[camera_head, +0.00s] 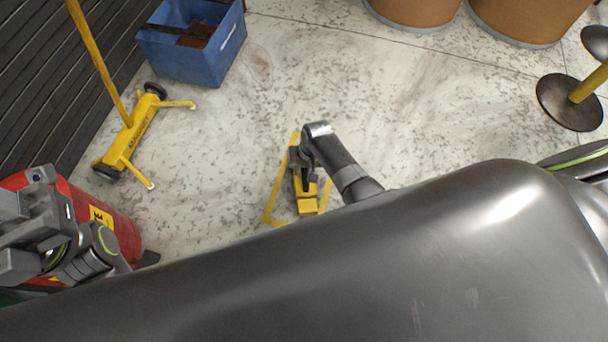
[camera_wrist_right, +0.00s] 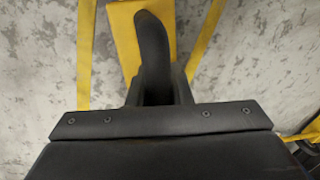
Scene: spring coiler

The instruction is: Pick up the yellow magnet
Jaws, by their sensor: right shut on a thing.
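The yellow thing at my right gripper, which I take as the yellow magnet (camera_head: 307,206), is a blocky body with thin yellow bars on both sides. It shows in the middle of the head view, over the grey floor. My right gripper (camera_head: 304,178) is shut on it from above, and the dark fingers hide part of it.
A yellow wheeled frame (camera_head: 133,132) with a long handle stands at the left, near a dark slatted wall (camera_head: 60,70). A blue bin (camera_head: 190,55) is behind it. The red cylinder (camera_head: 118,225) is beside my left arm. Brown drums (camera_head: 520,20) and a black post base (camera_head: 568,105) are right.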

